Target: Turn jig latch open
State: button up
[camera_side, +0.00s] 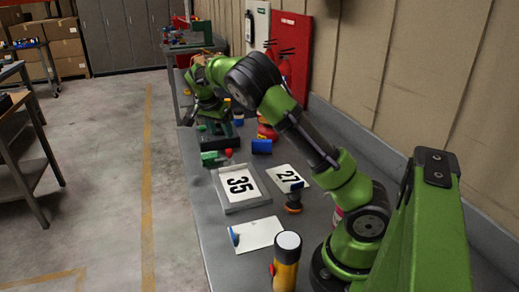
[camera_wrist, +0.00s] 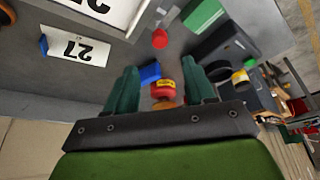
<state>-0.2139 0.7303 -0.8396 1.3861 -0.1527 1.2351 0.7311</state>
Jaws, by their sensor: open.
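My gripper (camera_wrist: 162,78) is open in the wrist view, with its two green fingers apart. A red round piece with a yellow label (camera_wrist: 163,90) and a blue block (camera_wrist: 150,73) show between the fingers, below them; I cannot tell that either is touched. In the side view my gripper (camera_side: 212,113) hangs over the far part of the bench, above a dark jig-like block (camera_side: 218,139). That dark block also shows at the right in the wrist view (camera_wrist: 220,45). I cannot make out the latch or its position for certain.
A green block (camera_side: 212,159) with a red knob (camera_wrist: 160,38) lies near the bench's left edge. Number cards "35" (camera_side: 239,186) and "27" (camera_side: 286,177) lie nearer my base. A yellow-and-black cylinder (camera_side: 286,266) stands in front. The wall runs along the right.

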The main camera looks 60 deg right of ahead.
jog(key=v, duration=0.7)
jog(key=s+a+r+n+t+y, duration=0.3)
jog(key=s+a+n+t+y, duration=0.3)
jog(key=s+a+n, duration=0.8)
jog(key=s+a+t, duration=0.1)
jog(key=s+a, duration=0.8)
